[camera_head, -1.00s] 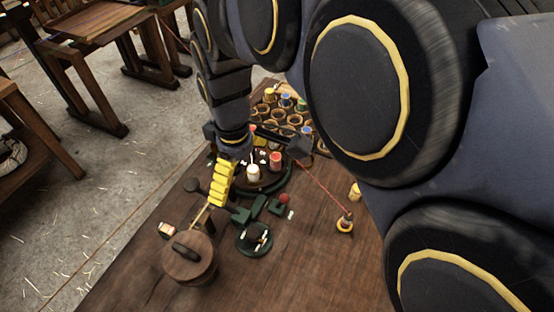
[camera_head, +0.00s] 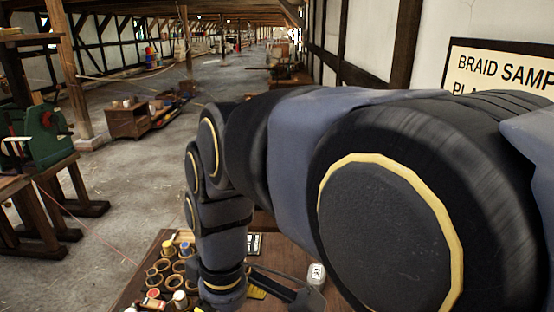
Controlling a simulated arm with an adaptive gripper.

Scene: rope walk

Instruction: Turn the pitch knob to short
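The pitch knob does not show in the head view; most of the bench is hidden by my arm or cut off by the bottom edge. My gripper (camera_head: 285,292) is only partly seen at the lower middle, below my arm. A dark bar of it shows, but its fingertips are not clear, so I cannot tell whether it is open or shut. A bit of something yellow (camera_head: 256,290) shows beside it. The wooden bench (camera_head: 285,258) lies around and beyond it.
Several ring-shaped spools (camera_head: 160,265) sit on the bench left of my arm. A small whitish item (camera_head: 317,272) stands to the right. A green machine (camera_head: 40,135) is on a wooden stand at left. A sign (camera_head: 500,75) hangs on the right wall. Open floor (camera_head: 110,190) lies beyond.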

